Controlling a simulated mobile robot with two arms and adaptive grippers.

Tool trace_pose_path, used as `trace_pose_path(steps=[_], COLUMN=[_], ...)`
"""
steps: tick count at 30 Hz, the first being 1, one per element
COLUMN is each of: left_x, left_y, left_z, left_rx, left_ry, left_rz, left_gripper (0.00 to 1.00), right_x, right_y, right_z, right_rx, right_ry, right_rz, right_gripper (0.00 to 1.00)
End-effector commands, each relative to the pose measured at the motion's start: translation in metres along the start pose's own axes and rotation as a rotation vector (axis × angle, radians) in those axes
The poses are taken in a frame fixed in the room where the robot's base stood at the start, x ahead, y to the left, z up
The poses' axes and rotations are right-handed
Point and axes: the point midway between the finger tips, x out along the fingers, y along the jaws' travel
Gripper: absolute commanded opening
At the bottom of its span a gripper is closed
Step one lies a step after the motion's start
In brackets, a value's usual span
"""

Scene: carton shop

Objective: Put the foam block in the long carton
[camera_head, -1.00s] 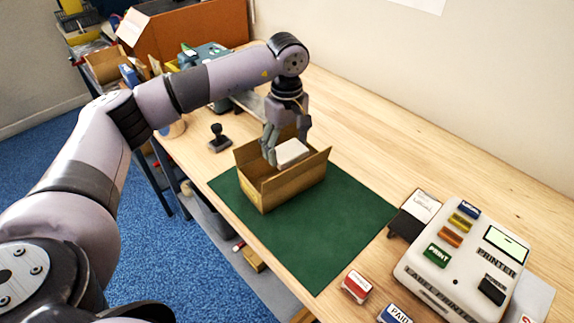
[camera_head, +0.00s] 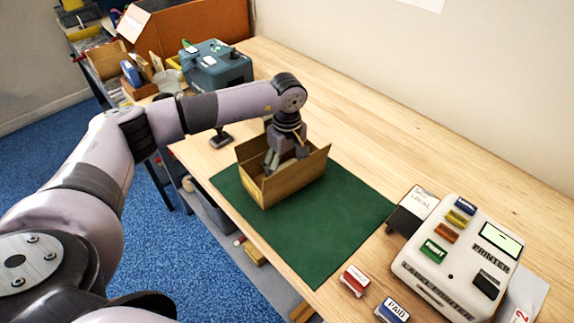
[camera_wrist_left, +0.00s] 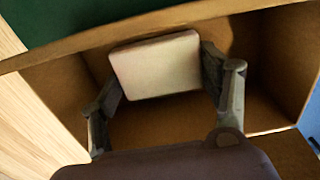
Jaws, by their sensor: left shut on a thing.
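The long carton (camera_head: 290,190) stands open on the green mat (camera_head: 325,230), with its flaps up. My left gripper (camera_head: 284,166) reaches down into the carton from above. In the left wrist view the left gripper (camera_wrist_left: 162,90) is shut on the pale foam block (camera_wrist_left: 156,64), with a finger at each side of it. The block is inside the carton walls (camera_wrist_left: 272,60). I cannot tell whether it touches the carton floor. In the head view the block is hidden by the carton wall and gripper. My right gripper is not in view.
A label printer (camera_head: 452,258) stands at the right, with a LOCAL stamp pad (camera_head: 412,212) beside it. Red (camera_head: 354,281) and blue (camera_head: 393,310) stamps lie at the front edge. A grey-blue machine (camera_head: 216,66) stands behind.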

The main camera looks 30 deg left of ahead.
Motion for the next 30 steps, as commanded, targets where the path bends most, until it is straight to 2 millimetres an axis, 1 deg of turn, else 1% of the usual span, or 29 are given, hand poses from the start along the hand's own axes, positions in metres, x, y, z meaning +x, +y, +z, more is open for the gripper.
trace_pose_path(steps=[1,9,20,22,23,25,30], left_x=[0.001,0.001,-0.002,-0.006,-0.007,-0.017,-0.053], left_y=[0.0,0.0,0.0,0.0,0.001,0.001,0.001], left_z=[0.0,0.0,0.0,0.0,0.0,-0.001,0.0], left_rx=[0.0,0.0,0.0,0.0,0.0,0.0,0.001], left_ry=[0.0,0.0,0.0,0.0,0.001,0.002,0.002], left_rz=[0.0,0.0,0.0,0.0,0.002,0.004,0.006], left_gripper=[0.71,0.89,0.9,0.9,0.9,0.9,0.9], right_x=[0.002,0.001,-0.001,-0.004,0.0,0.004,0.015], right_y=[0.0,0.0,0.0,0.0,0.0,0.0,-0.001], right_z=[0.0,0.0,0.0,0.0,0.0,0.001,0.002], right_rx=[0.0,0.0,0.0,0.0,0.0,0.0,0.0], right_ry=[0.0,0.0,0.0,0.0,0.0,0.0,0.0], right_rz=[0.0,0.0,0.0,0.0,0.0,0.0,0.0], right_gripper=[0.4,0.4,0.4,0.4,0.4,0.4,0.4])
